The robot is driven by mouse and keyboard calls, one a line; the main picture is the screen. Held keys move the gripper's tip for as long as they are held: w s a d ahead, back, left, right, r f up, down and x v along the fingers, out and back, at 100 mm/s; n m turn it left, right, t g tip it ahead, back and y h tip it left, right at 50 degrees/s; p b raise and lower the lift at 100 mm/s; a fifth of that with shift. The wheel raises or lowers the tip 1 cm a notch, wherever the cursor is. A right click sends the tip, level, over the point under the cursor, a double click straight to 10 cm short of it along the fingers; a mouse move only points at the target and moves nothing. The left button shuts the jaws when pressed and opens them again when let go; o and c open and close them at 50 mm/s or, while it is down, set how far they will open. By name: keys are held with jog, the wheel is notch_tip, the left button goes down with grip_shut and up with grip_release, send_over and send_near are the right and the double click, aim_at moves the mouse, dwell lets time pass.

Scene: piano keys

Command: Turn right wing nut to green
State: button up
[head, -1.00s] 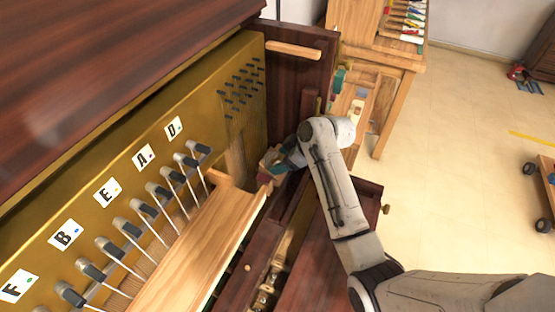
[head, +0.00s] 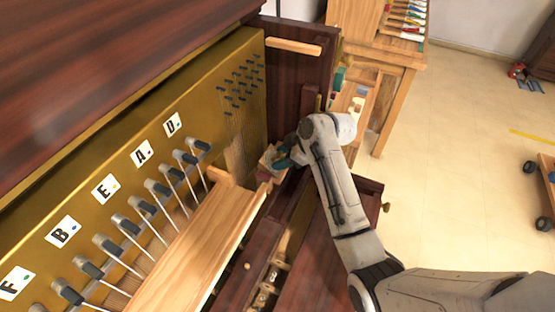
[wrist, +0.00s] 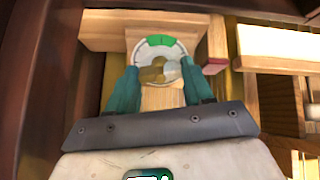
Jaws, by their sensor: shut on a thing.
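The right wing nut (wrist: 158,71) is brass-coloured and sits on a round grey dial in the wrist view. The dial (wrist: 140,57) has a green sector (wrist: 160,40) at its top edge. The dial is fixed to a pale wooden block (wrist: 105,35). My gripper (wrist: 158,72) has its teal fingers on either side of the wing nut and is shut on it. The nut's wings lie roughly across the picture, between the fingertips. In the head view my gripper (head: 284,160) is at the wooden block at the keyboard's right end, and the nut is hidden there.
A brass panel (head: 100,190) with lettered labels and several hammers stands at the left. A long wooden rail (head: 190,240) runs below it. A dark wooden side panel (head: 290,75) rises behind my gripper. A wooden bench (head: 385,60) stands beyond, with open floor to its right.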

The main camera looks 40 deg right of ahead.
jog(key=shift+n, duration=1)
jog(key=shift+b, duration=0.3)
jog(key=shift+f+n+b, duration=0.1)
jog(key=shift+n+b, duration=0.45)
jog(key=shift+n, duration=1.35)
jog(key=shift+n+b, duration=0.8)
jog(key=shift+b, duration=0.05)
jog(key=shift+n+b, duration=0.35)
jog(key=shift+n, duration=0.75)
